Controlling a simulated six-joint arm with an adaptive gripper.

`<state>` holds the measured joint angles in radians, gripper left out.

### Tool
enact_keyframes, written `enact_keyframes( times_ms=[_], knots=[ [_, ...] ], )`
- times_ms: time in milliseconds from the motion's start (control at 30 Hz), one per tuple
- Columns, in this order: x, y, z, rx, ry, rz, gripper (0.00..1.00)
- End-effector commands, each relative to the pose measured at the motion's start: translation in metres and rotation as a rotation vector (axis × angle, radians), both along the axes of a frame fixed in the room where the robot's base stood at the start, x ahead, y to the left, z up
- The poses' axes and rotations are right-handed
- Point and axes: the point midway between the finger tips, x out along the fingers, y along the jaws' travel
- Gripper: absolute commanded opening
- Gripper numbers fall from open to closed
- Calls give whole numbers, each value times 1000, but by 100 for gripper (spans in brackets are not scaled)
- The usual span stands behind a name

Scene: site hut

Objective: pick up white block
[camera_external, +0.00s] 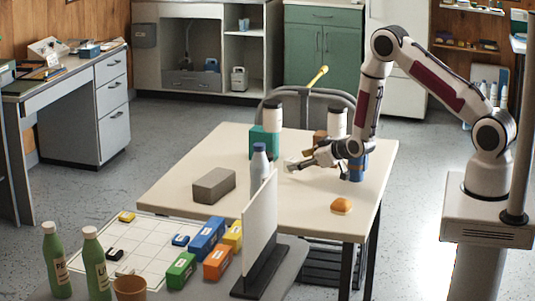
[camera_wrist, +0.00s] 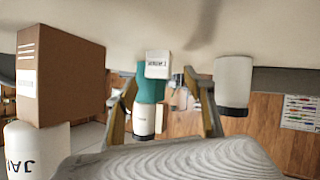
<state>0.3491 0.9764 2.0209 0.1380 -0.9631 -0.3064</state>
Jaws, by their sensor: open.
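The white block (camera_external: 291,162) is on the table (camera_external: 170,195), just left of my gripper (camera_external: 306,161). The gripper is low over the table, and part of the block is hard to make out in the external view.
A brown box (camera_wrist: 60,75) is near in the wrist view.

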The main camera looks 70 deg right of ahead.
Motion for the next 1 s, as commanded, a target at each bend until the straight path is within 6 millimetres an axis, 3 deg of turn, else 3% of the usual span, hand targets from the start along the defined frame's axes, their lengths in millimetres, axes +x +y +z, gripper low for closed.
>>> enact_keyframes(
  times_ms=[600, 1000],
  knots=[
    [38, -19, -16, 0, 0, 0, 53],
    [42, -21, -18, 1, 1, 1, 53]
  ],
)
